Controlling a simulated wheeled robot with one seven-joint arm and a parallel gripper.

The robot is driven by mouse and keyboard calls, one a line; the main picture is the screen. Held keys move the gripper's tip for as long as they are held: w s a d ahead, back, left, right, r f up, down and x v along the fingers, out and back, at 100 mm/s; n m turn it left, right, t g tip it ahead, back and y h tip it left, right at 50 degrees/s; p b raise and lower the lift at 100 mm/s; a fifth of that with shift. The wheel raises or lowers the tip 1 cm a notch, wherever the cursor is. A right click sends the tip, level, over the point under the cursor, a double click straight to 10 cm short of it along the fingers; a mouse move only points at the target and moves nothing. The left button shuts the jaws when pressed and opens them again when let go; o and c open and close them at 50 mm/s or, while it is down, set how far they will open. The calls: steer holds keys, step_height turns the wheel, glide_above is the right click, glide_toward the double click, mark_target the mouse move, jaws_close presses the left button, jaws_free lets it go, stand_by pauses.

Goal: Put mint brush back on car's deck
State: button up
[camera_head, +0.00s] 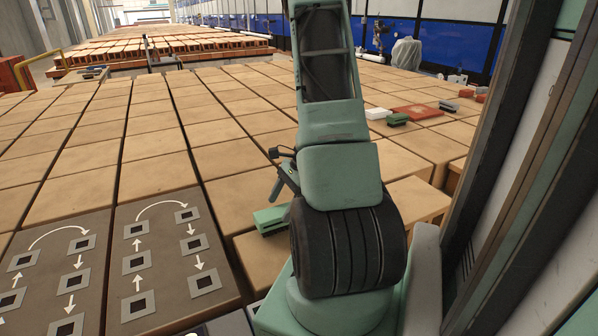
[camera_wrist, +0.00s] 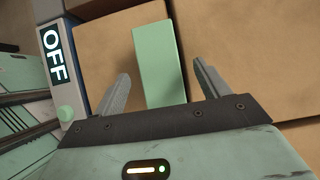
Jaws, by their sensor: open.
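The mint brush (camera_wrist: 158,60) shows in the wrist view as a long mint block lying on tan bricks. It lies between the two grey fingers of my gripper (camera_wrist: 162,70), with a visible gap on each side. My gripper is open and holds nothing. In the head view the mint brush (camera_head: 270,219) lies on the bricks just left of my arm; one grey finger of my gripper (camera_head: 277,186) shows above it, the rest hidden by the arm. I cannot make out the car's deck for certain.
A panel reading OFF (camera_wrist: 55,55) with a mint knob stands left of my gripper. Dark plates with arrows (camera_head: 170,255) lie at the lower left. A green brush (camera_head: 398,119), a white block (camera_head: 378,113) and a red plate (camera_head: 417,111) lie farther right. A wall post (camera_head: 505,170) stands right.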

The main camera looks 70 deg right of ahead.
steer(key=v, duration=1.2)
steer(key=shift+r, duration=0.15)
steer(key=w+a+r+n+g, duration=0.15)
steer(key=w+a+n, duration=0.3)
steer(key=a, duration=0.45)
steer(key=w+a+n+g, duration=0.2)
steer(key=w+a+n, duration=0.25)
steer(key=a, duration=0.35)
steer(key=w+a+r+n+g, duration=0.1)
steer(key=w+a+n, duration=0.4)
steer(key=a, duration=0.4)
steer(key=s+a+n+h, duration=0.2)
steer(key=s+a+n, duration=0.5)
steer(key=a+n, duration=0.3)
steer(key=s+a+n+h, duration=0.2)
steer(key=s+a+n, duration=0.6)
steer(key=a, duration=0.6)
steer(key=shift+a+r+n, duration=0.3)
steer(key=shift+a+n, duration=0.05)
steer(key=shift+n, duration=0.55)
